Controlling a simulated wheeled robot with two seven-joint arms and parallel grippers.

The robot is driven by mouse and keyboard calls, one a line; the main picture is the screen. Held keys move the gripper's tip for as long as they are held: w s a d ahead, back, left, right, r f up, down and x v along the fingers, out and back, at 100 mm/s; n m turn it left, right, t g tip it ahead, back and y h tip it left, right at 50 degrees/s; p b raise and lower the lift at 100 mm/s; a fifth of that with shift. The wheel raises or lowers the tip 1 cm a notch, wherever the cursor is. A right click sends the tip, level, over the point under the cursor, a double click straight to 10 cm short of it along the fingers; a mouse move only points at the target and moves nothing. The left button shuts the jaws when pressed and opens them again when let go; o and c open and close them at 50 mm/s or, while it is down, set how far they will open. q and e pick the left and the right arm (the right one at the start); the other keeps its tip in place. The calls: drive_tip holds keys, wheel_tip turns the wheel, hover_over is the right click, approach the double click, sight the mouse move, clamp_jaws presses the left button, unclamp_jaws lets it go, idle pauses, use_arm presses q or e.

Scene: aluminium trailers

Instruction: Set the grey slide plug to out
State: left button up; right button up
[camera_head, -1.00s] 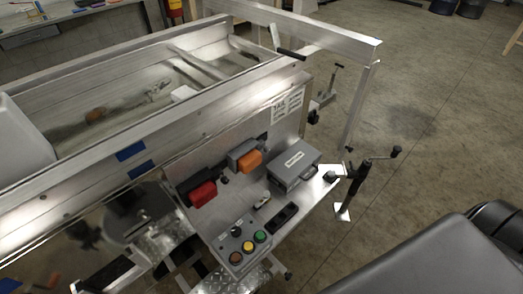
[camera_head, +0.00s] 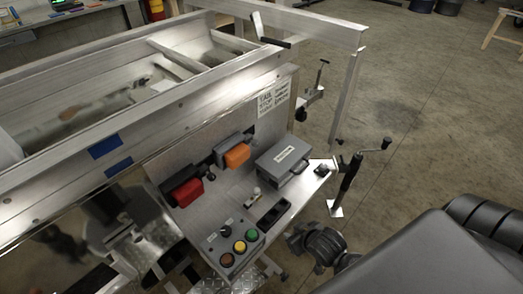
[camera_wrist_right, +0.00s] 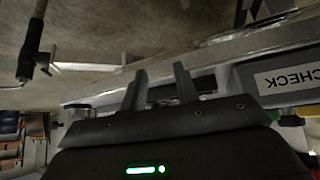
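A small light-grey piece (camera_head: 255,194), which looks like the grey slide plug, sits on the metal shelf between the button box and the grey case. Its exact setting is too small to tell. My right gripper (camera_head: 298,240) is just off the shelf's front right edge, apart from the plug. In the right wrist view its two fingers (camera_wrist_right: 160,85) stand apart with nothing between them. The plug cannot be made out in that view. I cannot make out my left gripper.
Red (camera_head: 187,192) and orange (camera_head: 237,155) plugs sit behind. A crank jack (camera_head: 350,180) stands right.

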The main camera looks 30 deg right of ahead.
sight(258, 145)
drive_tip(key=w+d+r+t, duration=0.1)
drive_tip(key=w+r+t, duration=0.1)
drive_tip(key=w+r, duration=0.1)
drive_tip(key=w+d+r+t+y, duration=0.1)
drive_tip(key=w+r+t, duration=0.1)
drive_tip(key=w+r, duration=0.1)
drive_tip(key=w+d+r+t, duration=0.1)
drive_tip(key=w+r+t, duration=0.1)
drive_tip(key=w+r, duration=0.1)
drive_tip(key=shift+r, duration=0.55)
drive_tip(key=w+r+t+y, duration=0.3)
drive_tip(key=r+t+y, duration=0.1)
drive_tip(key=r, duration=0.5)
drive_tip(key=shift+n, duration=0.3)
drive_tip(key=p+x, duration=0.1)
drive_tip(key=x, duration=0.8)
drive_tip(key=shift+w+a, duration=0.4)
drive_tip(key=shift+w, duration=0.45)
drive_tip(key=shift+c, duration=0.3)
clamp_jaws()
